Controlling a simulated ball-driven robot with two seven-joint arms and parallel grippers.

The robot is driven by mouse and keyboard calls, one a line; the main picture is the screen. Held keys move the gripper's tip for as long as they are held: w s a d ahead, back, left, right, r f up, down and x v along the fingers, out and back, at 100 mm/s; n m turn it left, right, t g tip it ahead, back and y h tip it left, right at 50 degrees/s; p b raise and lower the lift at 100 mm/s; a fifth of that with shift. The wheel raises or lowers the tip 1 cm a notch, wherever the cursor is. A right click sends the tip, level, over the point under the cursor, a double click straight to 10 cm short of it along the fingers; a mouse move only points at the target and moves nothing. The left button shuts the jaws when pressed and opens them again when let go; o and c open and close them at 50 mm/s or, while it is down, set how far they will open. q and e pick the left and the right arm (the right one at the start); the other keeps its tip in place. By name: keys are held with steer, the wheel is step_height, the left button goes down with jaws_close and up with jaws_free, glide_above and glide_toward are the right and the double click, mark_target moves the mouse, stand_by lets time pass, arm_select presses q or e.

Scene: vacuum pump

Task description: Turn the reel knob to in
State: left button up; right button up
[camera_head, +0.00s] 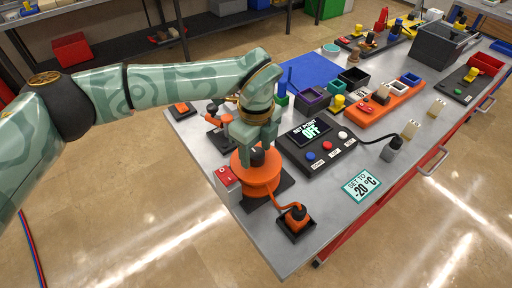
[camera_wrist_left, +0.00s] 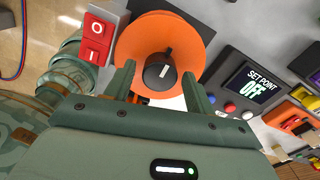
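The orange reel (camera_head: 258,180) stands on a dark base near the table's left front corner. Its black reel knob (camera_head: 258,157) also shows in the left wrist view (camera_wrist_left: 158,74), with a white mark on its face. My left gripper (camera_wrist_left: 160,78) is open, its two fingers apart with the knob seen between them. In the head view my left gripper (camera_head: 256,148) is directly above the reel. I cannot tell whether the fingers touch the knob. My right gripper is in neither view.
A red rocker switch (camera_head: 227,176) sits left of the reel. An orange cable runs to a black socket (camera_head: 296,220) in front. A control box (camera_head: 315,146) reading "SET POINT OFF" stands to the right. A "SET TO -20 °C" card (camera_head: 361,185) lies on the table.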

arm_select(q)
steer(key=c, duration=0.8)
steer(key=shift+o, duration=0.2)
steer(key=shift+m, duration=0.3)
